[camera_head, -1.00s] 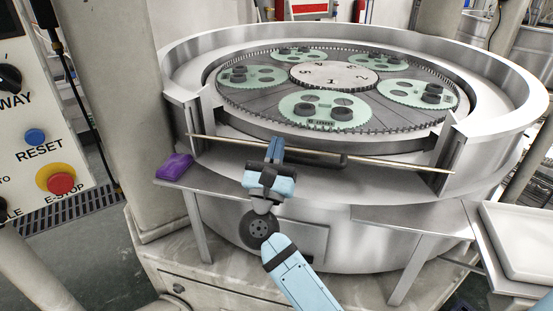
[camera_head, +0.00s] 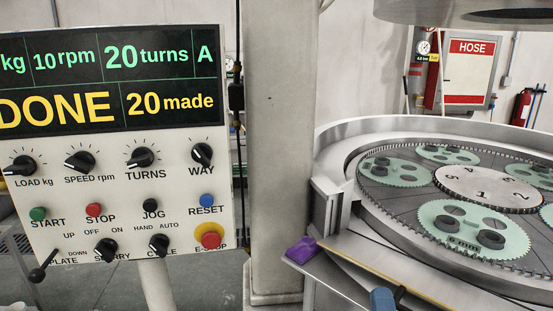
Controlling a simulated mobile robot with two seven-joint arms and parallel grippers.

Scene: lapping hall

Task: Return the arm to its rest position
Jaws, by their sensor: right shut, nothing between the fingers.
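My right gripper (camera_head: 383,298) shows only as a blue tip at the bottom edge, right of centre. It is shut and empty, close to the thin bar (camera_head: 372,273) across the front opening of the lapping machine. A dark grip (camera_head: 400,293) on the bar is just right of the tip. Whether the tip touches the bar or grip I cannot tell. The rest of the right arm is out of the picture. My left gripper is not in view.
The control panel (camera_head: 112,235) fills the left; its display (camera_head: 110,85) reads DONE, 20 made. A pillar (camera_head: 280,160) stands beside the lapping machine (camera_head: 332,150), with green carriers (camera_head: 465,226) on its plate. A purple object (camera_head: 303,250) lies on the ledge.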

